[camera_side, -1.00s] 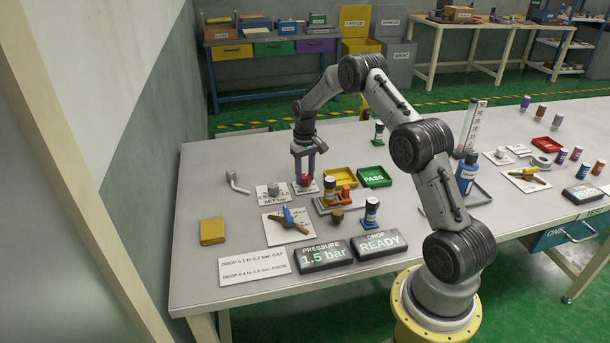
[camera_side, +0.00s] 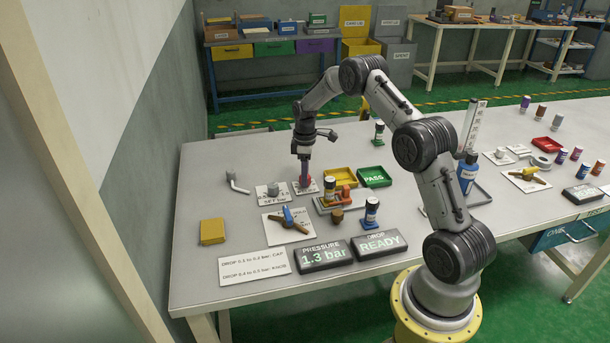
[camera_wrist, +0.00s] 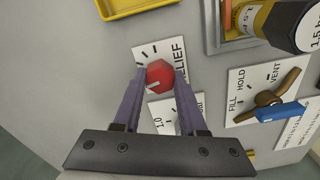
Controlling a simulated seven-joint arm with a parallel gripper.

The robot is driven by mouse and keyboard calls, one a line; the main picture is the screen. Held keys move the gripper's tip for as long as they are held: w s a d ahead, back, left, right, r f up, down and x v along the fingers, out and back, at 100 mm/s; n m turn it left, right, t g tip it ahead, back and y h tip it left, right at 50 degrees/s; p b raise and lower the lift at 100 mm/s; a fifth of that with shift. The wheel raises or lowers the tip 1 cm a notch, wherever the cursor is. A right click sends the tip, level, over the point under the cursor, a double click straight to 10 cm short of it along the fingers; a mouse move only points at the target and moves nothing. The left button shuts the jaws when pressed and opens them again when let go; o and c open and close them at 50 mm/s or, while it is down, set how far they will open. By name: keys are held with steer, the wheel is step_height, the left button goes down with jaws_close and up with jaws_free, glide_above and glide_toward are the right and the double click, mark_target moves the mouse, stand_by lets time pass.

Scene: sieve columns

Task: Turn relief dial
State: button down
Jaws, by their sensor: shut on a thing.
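The relief dial is a red knob (camera_wrist: 160,75) on a white plate marked RELIEF (camera_wrist: 148,53). In the side view the red knob (camera_side: 305,182) is mostly hidden by my fingers. My gripper (camera_wrist: 160,78) points down with its two purple fingers shut on the red knob, one on each side. My gripper (camera_side: 304,178) also shows in the side view, at the plate. The pressure display (camera_side: 324,255) reads 1.3 bar.
A SET plate with a grey knob (camera_side: 273,189) is just left. The FILL/HOLD/VENT valve has a blue handle (camera_wrist: 280,112). A column stand (camera_side: 331,190), a yellow tray (camera_side: 341,177) and a green PASS tray (camera_side: 374,177) stand to the right. The table's left side is mostly clear.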

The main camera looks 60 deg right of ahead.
steer(key=n, duration=0.3)
steer(key=shift+r+n, duration=0.1)
steer(key=shift+n, duration=0.2)
stand_by(0.3)
steer(key=shift+c, duration=2.3)
jaws_free()
step_height(320, 180, up, 14)
